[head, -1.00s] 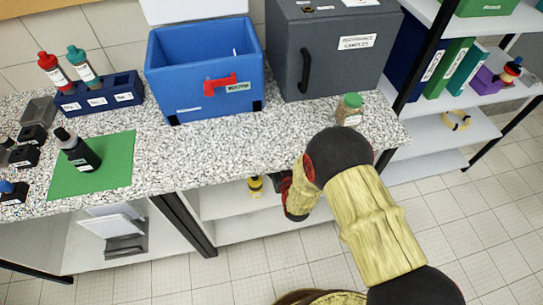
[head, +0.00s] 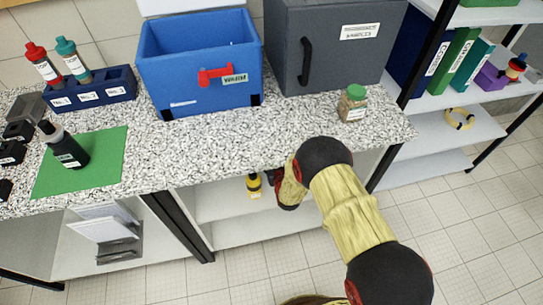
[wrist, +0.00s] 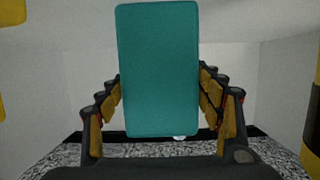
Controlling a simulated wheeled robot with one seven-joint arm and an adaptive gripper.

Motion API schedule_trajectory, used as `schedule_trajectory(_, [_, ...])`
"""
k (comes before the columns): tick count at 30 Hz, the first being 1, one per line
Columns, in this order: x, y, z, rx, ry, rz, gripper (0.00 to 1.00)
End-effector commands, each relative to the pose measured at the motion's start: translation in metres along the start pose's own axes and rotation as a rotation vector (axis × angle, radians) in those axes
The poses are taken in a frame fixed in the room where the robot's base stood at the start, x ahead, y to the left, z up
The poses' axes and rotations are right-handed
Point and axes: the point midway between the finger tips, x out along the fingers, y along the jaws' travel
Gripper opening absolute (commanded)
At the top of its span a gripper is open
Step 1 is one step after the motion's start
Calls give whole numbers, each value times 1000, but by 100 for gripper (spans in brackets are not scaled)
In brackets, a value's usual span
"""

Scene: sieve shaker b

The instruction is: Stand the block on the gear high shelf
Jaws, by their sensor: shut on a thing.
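The block (wrist: 158,70) is a teal upright rectangle in the wrist view. My gripper (wrist: 160,95) is shut on it, with a finger at each side; its lower end is near the dark palm. White surfaces surround it. In the head view my arm bends down at the front edge of the speckled bench, and the block and fingers are hidden there. A shelf unit with white boards (head: 425,160) stands at the right; no label shows whether it is the gear shelf.
A blue bin (head: 195,85), a grey cabinet (head: 345,60) and a green-lidded jar (head: 353,105) stand on the bench. A dark bottle (head: 65,148) stands on a green mat (head: 105,165). A yellow-and-black thing (head: 254,185) is on the shelf below. Floor at the right is clear.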

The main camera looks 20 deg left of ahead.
Motion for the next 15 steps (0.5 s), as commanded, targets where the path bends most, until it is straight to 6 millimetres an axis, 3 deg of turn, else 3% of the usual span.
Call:
schedule_trajectory(10, [2, 0, -1, 0, 5, 0, 26])
schedule_trajectory(11, [1, 0, 0, 0, 3, 0, 66])
schedule_trajectory(15, [1, 0, 0, 0, 3, 0, 74])
